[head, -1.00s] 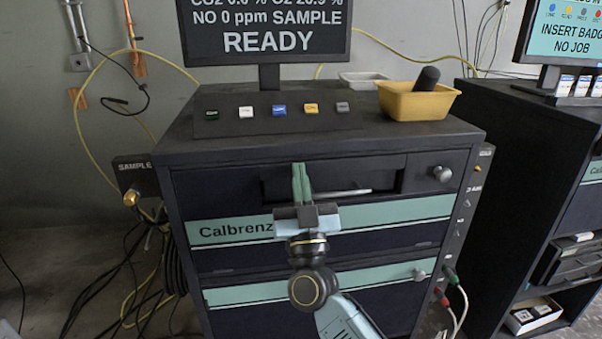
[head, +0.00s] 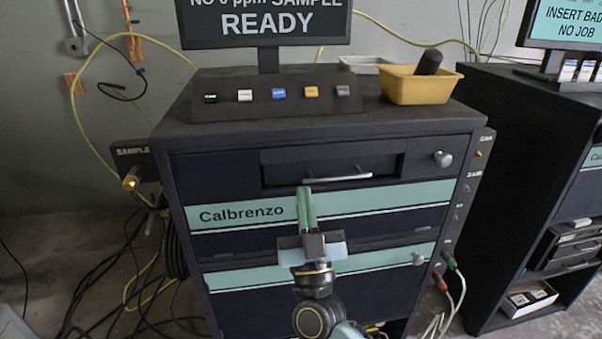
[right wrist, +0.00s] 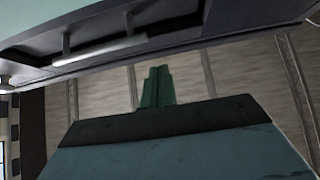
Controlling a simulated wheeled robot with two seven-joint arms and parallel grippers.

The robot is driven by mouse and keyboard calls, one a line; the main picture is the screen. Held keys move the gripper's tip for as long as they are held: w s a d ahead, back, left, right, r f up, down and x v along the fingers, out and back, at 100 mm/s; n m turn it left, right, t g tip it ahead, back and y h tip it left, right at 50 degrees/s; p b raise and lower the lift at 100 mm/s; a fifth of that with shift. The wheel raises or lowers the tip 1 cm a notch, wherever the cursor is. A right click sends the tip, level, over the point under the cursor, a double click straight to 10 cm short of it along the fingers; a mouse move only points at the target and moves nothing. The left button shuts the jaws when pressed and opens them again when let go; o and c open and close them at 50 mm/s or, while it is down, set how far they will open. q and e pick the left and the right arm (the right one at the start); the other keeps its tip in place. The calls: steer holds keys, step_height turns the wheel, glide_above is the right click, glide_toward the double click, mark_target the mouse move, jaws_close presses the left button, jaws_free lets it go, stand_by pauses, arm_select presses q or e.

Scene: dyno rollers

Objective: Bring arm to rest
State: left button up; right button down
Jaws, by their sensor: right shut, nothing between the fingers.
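My right gripper (head: 306,208) is in front of the dark Calbrenzo cabinet (head: 230,245). Its green fingers are together and empty, pointing up, just below the drawer handle (head: 338,178) in the head view. In the right wrist view the shut fingers (right wrist: 156,88) point at a grey-brown streaked surface, and the handle (right wrist: 100,48) shows at the upper left, apart from the fingers. My left gripper is not in view.
On the cabinet top stand a button panel (head: 275,95), a READY monitor (head: 266,22) and a yellow tray (head: 415,85) holding a dark cylinder (head: 428,63). Cables (head: 120,280) lie on the floor at left. A second cabinet (head: 510,130) stands at right.

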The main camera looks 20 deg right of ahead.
steer(key=s+a+f+n+g+y, duration=0.1)
steer(key=s+f+n+g+y, duration=0.2)
steer(key=f, duration=1.1)
steer(key=s+f+n+g+y, duration=0.25)
steer(key=f+g, duration=0.25)
steer(key=f, duration=0.8)
steer(key=s+a+f+n+g+y, duration=0.1)
steer(key=s+f+n+g+y, duration=0.15)
steer(key=f, duration=1.15)
steer(key=s+d+f+m+g, duration=0.1)
steer(key=s+d+f+g, duration=0.15)
steer(key=s+f, duration=0.4)
steer(key=s+d+f+g, duration=0.2)
steer(key=s+f+g, duration=0.25)
steer(key=f, duration=0.25)
steer(key=s+d+f+g+h, duration=0.1)
steer(key=s+d+f+g, duration=0.1)
steer(key=s, duration=0.5)
steer(key=s+d+f+m+g+h, duration=0.1)
steer(key=s+d+f+g, duration=0.2)
steer(key=s, duration=0.5)
steer(key=s+d+f+g+h, duration=0.1)
steer(key=s+d+f, duration=0.3)
steer(key=s, duration=0.4)
steer(key=shift+s+f+g, duration=0.25)
steer(key=shift+f+g, duration=0.25)
steer(key=shift+g, duration=0.25)
